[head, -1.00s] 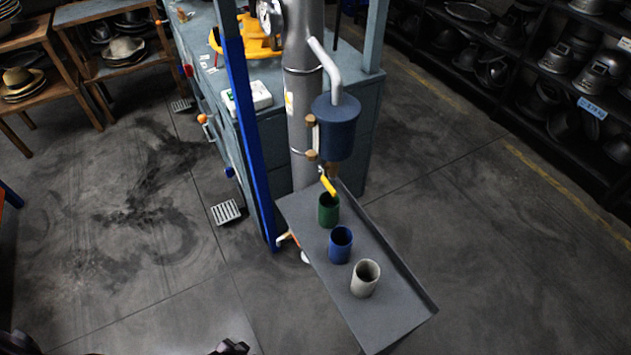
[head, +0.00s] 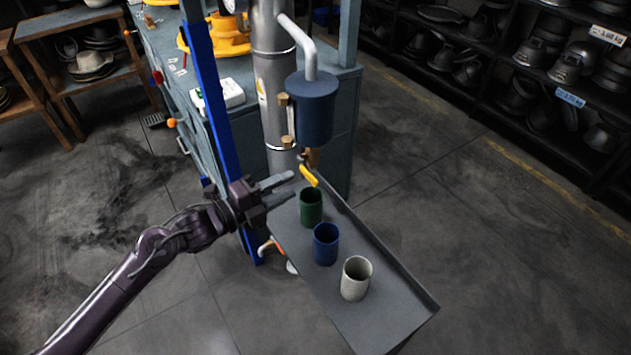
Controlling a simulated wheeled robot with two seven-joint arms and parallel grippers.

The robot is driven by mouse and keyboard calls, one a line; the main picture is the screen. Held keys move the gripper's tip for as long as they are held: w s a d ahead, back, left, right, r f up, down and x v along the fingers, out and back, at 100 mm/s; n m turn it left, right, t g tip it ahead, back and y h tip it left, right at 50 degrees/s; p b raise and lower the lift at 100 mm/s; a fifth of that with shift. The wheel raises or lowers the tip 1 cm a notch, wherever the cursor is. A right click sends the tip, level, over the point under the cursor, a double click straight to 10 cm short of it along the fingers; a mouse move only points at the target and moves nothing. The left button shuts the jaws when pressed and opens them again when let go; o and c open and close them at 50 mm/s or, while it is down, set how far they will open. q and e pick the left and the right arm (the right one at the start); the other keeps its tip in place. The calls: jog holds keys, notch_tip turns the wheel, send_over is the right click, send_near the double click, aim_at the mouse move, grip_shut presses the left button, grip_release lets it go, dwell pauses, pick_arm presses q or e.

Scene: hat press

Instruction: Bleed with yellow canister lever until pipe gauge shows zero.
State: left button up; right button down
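The yellow lever (head: 309,176) sticks out below the dark blue canister (head: 311,108), just above the green cup (head: 311,207). The canister is joined to the grey vertical pipe (head: 272,85) by a light bent tube. A round gauge (head: 229,5) on the pipe is cut off by the top edge, and its reading cannot be made out. My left gripper (head: 290,184) points right, with its two fingers apart and nothing between them. Its fingertips are just left of the lever and the green cup in the picture; contact is not visible. My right gripper is out of view.
A grey tray shelf (head: 376,316) holds the green cup, a blue cup (head: 325,243) and a whitish cup (head: 356,278). A blue upright post (head: 220,100) stands close behind my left gripper. Shelves of hat forms (head: 560,70) line the right; the floor between is clear.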

aim_at(306, 177)
pick_arm(q)
jog(key=shift+s+d+r+m+h, duration=0.2)
jog(key=shift+d+r+m+h, duration=0.1)
jog(key=shift+d+r+m, duration=0.15)
jog(key=shift+w+d+r, duration=0.2)
jog(key=shift+d, duration=0.05)
jog(key=p+x, duration=0.1)
jog(key=x, duration=0.4)
jog(key=shift+w+d+f, duration=0.1)
jog(key=shift+w+d, duration=0.05)
jog(key=shift+w+d+f+p, duration=0.15)
jog(key=shift+w+d+p, duration=0.2)
jog(key=shift+d, duration=0.2)
grip_shut()
